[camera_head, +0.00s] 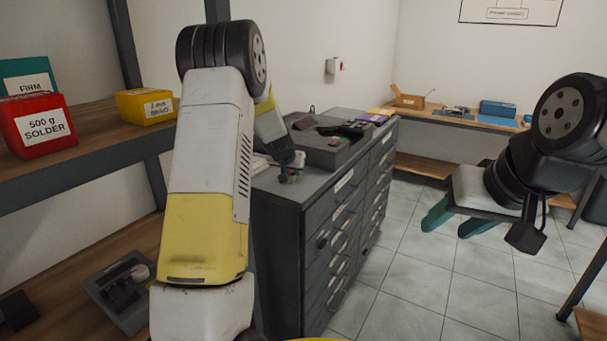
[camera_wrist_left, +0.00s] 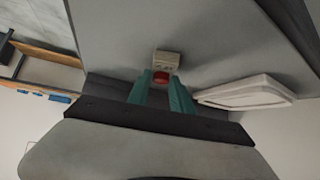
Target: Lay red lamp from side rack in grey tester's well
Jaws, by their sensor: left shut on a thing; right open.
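My left gripper (camera_head: 290,172) is low over the near end of the grey cabinet top, partly hidden by my arm in the head view. In the left wrist view its green fingers (camera_wrist_left: 160,88) are shut on a small red lamp (camera_wrist_left: 161,77). A small beige block (camera_wrist_left: 166,60) adjoins the lamp; I cannot tell whether it is part of it. A grey box with a dark top (camera_head: 322,150), which looks like the tester, sits farther back on the cabinet; its well is not clear. I cannot identify the side rack surely. My right gripper (camera_head: 456,221) is open and empty above the floor.
A white dish-like thing (camera_wrist_left: 245,92) lies beside the fingers. Left shelves hold a red solder box (camera_head: 38,125), a yellow box (camera_head: 146,106) and a dark device (camera_head: 122,297). A workbench (camera_head: 440,120) stands behind.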

